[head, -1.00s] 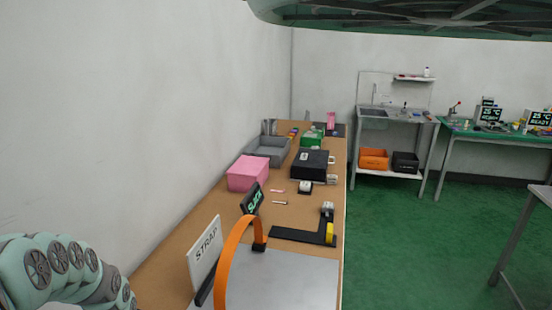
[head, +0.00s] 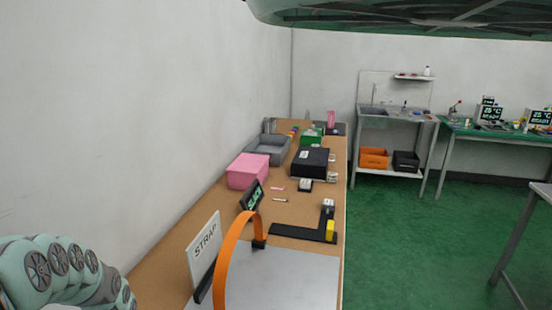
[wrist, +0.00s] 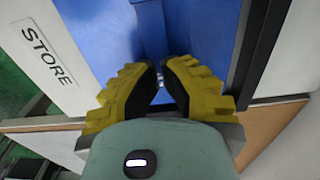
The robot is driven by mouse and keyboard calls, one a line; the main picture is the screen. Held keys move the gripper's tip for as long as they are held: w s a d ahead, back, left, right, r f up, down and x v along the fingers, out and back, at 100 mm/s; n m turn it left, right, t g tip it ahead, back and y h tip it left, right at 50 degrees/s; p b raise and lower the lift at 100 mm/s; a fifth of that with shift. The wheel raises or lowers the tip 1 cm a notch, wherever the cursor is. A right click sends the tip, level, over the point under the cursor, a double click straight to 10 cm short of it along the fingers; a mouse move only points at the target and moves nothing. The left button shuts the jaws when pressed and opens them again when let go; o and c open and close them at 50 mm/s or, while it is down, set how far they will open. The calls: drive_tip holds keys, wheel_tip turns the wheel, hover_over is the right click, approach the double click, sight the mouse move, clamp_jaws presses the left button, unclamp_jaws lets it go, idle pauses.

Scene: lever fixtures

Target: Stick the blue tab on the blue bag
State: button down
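In the wrist view, a large blue surface (wrist: 205,30) fills the upper middle, with a narrower upright blue strip (wrist: 151,28) in front of the fingers. I cannot tell which part is the blue bag and which the blue tab. My gripper (wrist: 161,66) has yellow ribbed fingers with dark inner pads, pointing at the blue strip. The fingertips are close together, with a narrow gap where a small pale spot shows. Whether something thin is pinched there is not clear. The head view shows neither gripper nor a clear blue bag.
A white STORE panel (wrist: 42,52) stands left of the blue surface, and a dark upright bar (wrist: 262,45) right of it. In the head view, the brown bench (head: 299,221) holds an orange strap arch (head: 231,250), a STRAP sign (head: 205,250), a pink box (head: 247,172) and a black box (head: 310,163).

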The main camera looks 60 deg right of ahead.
drive_tip(key=shift+f+b, duration=0.6)
drive_tip(key=shift+f, duration=0.1)
drive_tip(key=shift+r, duration=0.15)
idle(0.3)
drive_tip(key=shift+r+p, duration=2.9)
drive_tip(key=shift+r, duration=0.55)
